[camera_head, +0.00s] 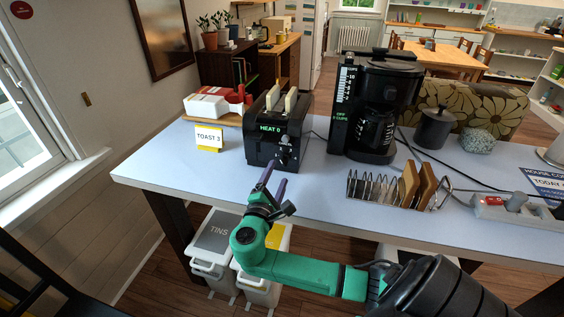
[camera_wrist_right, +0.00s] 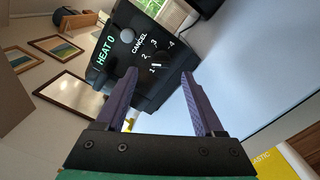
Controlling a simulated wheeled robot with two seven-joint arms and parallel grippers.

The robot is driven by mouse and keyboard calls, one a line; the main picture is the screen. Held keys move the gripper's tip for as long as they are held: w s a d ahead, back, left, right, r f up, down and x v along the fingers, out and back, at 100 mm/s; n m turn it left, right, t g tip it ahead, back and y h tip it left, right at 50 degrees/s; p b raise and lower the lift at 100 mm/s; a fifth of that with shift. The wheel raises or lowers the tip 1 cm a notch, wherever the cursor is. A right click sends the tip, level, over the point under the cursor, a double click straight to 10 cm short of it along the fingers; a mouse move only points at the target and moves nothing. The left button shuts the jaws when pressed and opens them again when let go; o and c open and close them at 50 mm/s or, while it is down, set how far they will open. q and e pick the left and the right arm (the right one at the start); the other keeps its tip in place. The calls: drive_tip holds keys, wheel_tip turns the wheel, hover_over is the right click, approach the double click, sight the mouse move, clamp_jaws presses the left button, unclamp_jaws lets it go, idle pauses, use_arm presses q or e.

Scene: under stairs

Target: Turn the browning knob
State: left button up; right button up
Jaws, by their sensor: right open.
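The black toaster (camera_head: 262,148) stands on the table with two bread slices in its slots and a green "HEAT 0" display. Its browning knob (camera_head: 286,155) is low on the front face. In the right wrist view the dark knob (camera_wrist_right: 160,60) shows between the fingers, with numbers 1 to 4 around it; its pale mark seems near 1. My right gripper (camera_head: 274,176) is open and empty, just in front of the toaster, its purple fingers pointing at the knob. I cannot tell whether the fingertips touch it. My left gripper is not in view.
A "TOAST 3" card (camera_head: 209,138) stands left of the toaster. A black coffee maker (camera_head: 373,105) is to its right, and a wire toast rack (camera_head: 376,190) with toast sits nearer the front edge. Bins (camera_head: 213,243) stand below. The tabletop before the toaster is clear.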

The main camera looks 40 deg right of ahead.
sight(283, 164)
drive_tip(key=x, duration=0.6)
drive_tip(key=shift+f+p, duration=0.2)
drive_tip(key=shift+p, duration=0.1)
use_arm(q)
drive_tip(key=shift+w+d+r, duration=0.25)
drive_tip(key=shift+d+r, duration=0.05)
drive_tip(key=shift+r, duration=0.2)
use_arm(e)
drive_tip(key=shift+a, duration=0.15)
clamp_jaws()
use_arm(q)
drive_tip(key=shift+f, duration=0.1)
